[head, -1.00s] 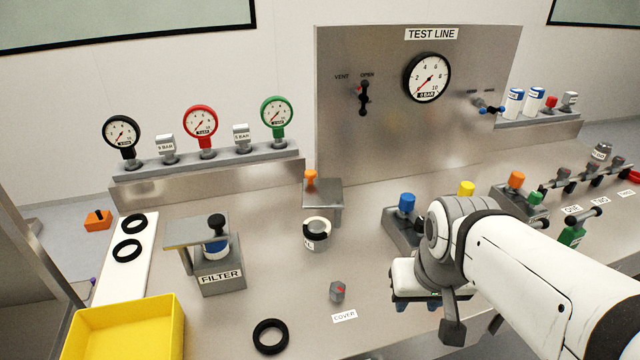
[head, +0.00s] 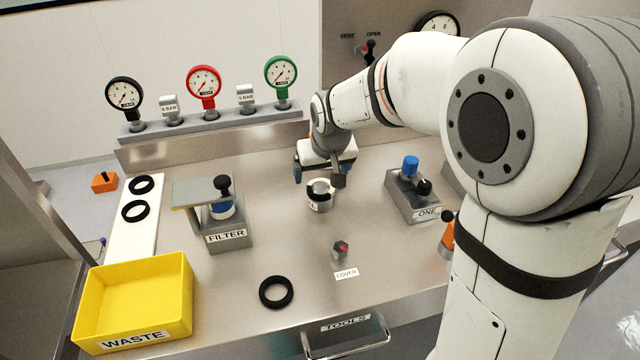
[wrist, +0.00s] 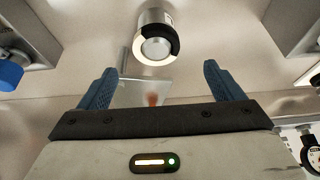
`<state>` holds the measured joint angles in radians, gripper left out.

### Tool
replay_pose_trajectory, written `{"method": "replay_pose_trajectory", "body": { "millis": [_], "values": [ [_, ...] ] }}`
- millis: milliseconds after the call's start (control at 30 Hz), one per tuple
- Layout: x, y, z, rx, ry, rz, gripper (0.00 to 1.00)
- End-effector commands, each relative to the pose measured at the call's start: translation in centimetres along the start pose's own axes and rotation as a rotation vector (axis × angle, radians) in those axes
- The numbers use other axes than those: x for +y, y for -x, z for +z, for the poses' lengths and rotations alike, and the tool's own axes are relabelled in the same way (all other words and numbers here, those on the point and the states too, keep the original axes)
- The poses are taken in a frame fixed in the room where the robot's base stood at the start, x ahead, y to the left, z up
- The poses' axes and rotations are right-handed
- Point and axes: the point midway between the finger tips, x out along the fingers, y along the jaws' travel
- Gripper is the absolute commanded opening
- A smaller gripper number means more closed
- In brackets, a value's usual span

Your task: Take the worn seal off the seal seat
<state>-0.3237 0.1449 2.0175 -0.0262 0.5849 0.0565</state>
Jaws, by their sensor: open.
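The seal seat (head: 319,203) is a short metal cylinder with a partly hidden label, upright on the bench. It also shows in the wrist view (wrist: 153,18). The worn seal is a black, partial ring around its top, seen clearly in the wrist view (wrist: 174,42) along the right side of the round end. My gripper (head: 324,174) is open and empty, just behind and above the seat in the head view. In the wrist view its blue fingers (wrist: 160,70) are spread, with the seat beyond the tips and between their lines. Neither finger visibly touches the seal.
A small metal stand with an orange peg (wrist: 152,99) shows between my fingers. The filter block (head: 228,232) stands left, the valve block ONE (head: 413,196) right.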

Motion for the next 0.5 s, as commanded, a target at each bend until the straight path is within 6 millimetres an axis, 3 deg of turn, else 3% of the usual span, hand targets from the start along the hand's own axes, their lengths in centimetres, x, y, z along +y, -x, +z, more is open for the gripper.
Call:
{"method": "replay_pose_trajectory", "body": {
  "millis": [500],
  "values": [
    [0.5, -6.2, 0.6, -0.004, -0.003, 0.001, 0.87]
  ]
}}
